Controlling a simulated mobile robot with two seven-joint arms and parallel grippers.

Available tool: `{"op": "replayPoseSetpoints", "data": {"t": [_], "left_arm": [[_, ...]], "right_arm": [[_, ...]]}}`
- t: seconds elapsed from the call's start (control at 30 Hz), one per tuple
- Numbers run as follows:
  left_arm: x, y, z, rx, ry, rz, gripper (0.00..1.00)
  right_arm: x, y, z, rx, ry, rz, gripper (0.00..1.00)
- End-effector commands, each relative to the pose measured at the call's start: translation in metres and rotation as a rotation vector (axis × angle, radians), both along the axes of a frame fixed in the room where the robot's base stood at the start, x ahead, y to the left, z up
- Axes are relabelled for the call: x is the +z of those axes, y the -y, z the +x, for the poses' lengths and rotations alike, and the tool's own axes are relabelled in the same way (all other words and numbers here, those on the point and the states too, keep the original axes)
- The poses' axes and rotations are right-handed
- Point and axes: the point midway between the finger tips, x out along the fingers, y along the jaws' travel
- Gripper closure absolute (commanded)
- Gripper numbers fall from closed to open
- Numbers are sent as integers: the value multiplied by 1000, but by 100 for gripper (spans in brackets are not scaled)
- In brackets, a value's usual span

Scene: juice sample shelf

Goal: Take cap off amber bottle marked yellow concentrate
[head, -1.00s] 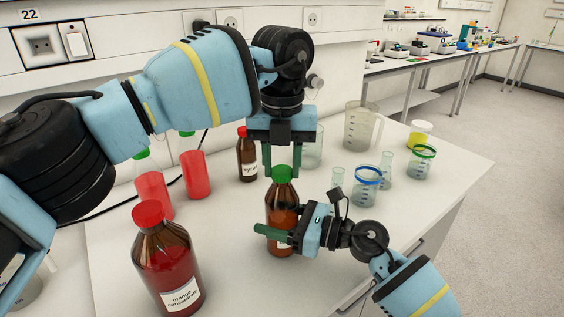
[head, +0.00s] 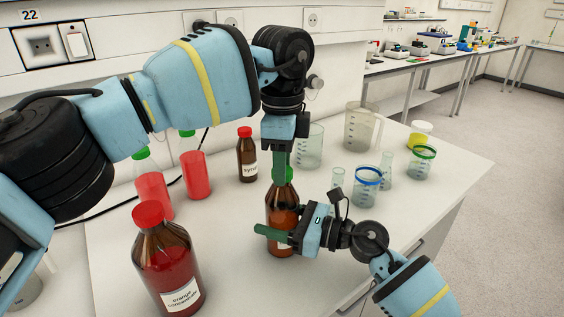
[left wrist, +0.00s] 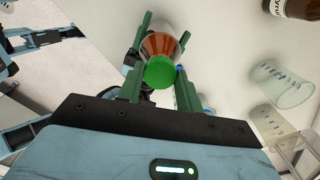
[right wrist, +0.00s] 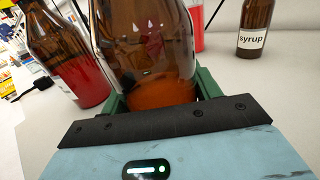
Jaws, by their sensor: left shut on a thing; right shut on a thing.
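An amber bottle (head: 282,208) with a green cap (left wrist: 159,72) stands upright near the middle of the table. Its label is mostly hidden, so I cannot read it. My left gripper (head: 282,170) comes down from above, shut on the green cap, with one finger on each side of it in the left wrist view (left wrist: 158,88). My right gripper (head: 280,238) is shut around the lower body of the same bottle from the right. The bottle's orange-brown lower part fills the space between its fingers in the right wrist view (right wrist: 158,85). The cap is on the bottle's neck.
A larger orange concentrate bottle (head: 165,260) with a red cap stands front left. Two red-filled bottles (head: 195,174) and a syrup bottle (head: 247,158) stand behind. Beakers (head: 362,128) and flasks (head: 386,168) stand right. The table's right edge is beyond them.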

Motion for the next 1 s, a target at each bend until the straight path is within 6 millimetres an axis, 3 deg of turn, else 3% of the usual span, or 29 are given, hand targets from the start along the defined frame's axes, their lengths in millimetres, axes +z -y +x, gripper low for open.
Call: {"op": "replayPoseSetpoints", "data": {"t": [1.0], "left_arm": [[7,1,0,36,1,-3,92]], "right_arm": [[0,0,0,1,1,0,100]]}}
